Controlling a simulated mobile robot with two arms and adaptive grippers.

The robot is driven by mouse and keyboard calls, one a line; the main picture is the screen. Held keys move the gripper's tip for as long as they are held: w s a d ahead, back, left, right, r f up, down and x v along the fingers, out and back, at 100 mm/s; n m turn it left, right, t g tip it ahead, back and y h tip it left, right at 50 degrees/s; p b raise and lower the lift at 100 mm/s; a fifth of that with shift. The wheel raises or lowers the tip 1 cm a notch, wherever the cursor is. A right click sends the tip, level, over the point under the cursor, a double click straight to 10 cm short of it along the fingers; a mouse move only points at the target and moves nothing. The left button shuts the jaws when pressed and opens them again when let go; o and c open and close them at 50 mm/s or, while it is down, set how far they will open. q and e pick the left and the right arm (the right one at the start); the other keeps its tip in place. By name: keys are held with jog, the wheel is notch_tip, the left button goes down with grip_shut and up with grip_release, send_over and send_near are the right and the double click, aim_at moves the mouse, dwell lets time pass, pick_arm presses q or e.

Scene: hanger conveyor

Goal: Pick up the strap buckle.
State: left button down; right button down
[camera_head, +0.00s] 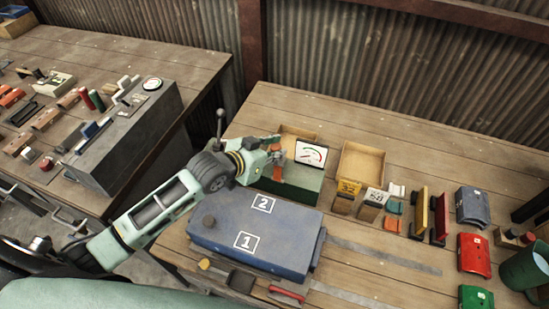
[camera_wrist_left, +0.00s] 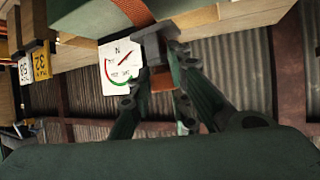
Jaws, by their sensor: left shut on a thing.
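The strap buckle (camera_wrist_left: 158,43) is a grey piece on an orange strap (camera_wrist_left: 134,11), seen in the left wrist view. The strap (camera_head: 277,170) also shows in the head view, at the green box (camera_head: 300,184) with a white gauge card (camera_head: 311,154). My left gripper (camera_head: 273,150) reaches over the box's left end. In the left wrist view its fingertips (camera_wrist_left: 161,62) are shut on the buckle. The fingers hide part of the buckle and strap. My right gripper is in neither view.
A blue case (camera_head: 255,230) marked 1 and 2 lies in front of the box. An open wooden tray (camera_head: 361,165) and numbered blocks (camera_head: 371,201) stand to the right. Red (camera_head: 474,255) and blue (camera_head: 473,206) cases lie farther right. A corrugated wall (camera_head: 400,75) closes the back.

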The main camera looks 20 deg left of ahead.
pick_arm(q)
jog(key=s+d+r+b, duration=0.1)
jog(key=s+d+r, duration=0.6)
jog(key=d, duration=0.2)
jog(key=shift+d+r, duration=0.2)
jog(key=shift+d, duration=0.1)
